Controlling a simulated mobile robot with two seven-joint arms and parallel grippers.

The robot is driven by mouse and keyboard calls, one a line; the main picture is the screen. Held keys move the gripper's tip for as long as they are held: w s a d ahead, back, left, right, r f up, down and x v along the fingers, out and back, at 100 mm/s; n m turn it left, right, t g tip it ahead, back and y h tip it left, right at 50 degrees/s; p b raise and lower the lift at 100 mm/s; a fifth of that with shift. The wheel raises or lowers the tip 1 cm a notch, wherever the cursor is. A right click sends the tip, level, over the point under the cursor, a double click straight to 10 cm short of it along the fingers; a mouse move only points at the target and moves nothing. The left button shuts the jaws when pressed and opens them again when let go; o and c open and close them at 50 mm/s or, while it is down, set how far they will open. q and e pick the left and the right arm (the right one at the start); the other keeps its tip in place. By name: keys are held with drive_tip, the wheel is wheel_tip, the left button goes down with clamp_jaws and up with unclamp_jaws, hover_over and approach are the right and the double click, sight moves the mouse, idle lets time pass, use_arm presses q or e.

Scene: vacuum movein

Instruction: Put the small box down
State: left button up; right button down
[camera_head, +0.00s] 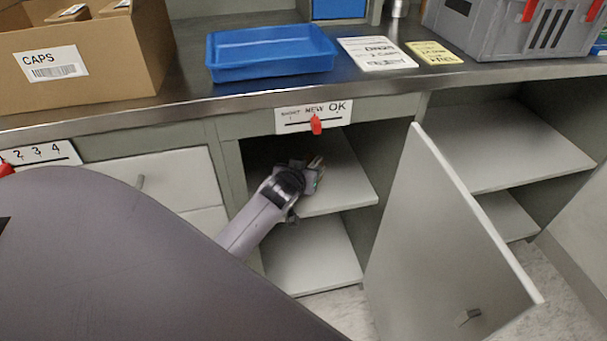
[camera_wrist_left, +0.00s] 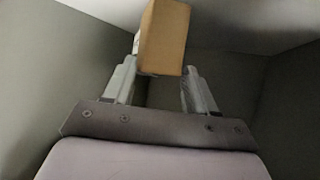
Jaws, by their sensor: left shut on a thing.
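In the left wrist view the small box (camera_wrist_left: 164,38) is tan cardboard and sits between the fingertips of my left gripper (camera_wrist_left: 162,75), which is shut on it. In the head view my left gripper (camera_head: 312,172) reaches into the open cabinet under the counter, above its upper shelf (camera_head: 345,188). The box is mostly hidden there by the gripper and wrist. I cannot tell whether the box touches the shelf. My right gripper is in neither view.
The cabinet door (camera_head: 440,240) stands open to the right of my arm. A lower shelf (camera_head: 315,258) is bare. On the counter are a blue tray (camera_head: 270,52), a large cardboard box (camera_head: 90,85) marked CAPS and a grey crate (camera_head: 500,35). The right-hand shelf (camera_head: 510,150) is empty.

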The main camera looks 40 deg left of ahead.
use_arm(q)
drive_tip(key=shift+a+f, duration=0.1)
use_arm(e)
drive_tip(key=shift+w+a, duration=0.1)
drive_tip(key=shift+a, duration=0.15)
use_arm(q)
drive_tip(key=o, duration=1.2)
drive_tip(key=shift+f, duration=0.15)
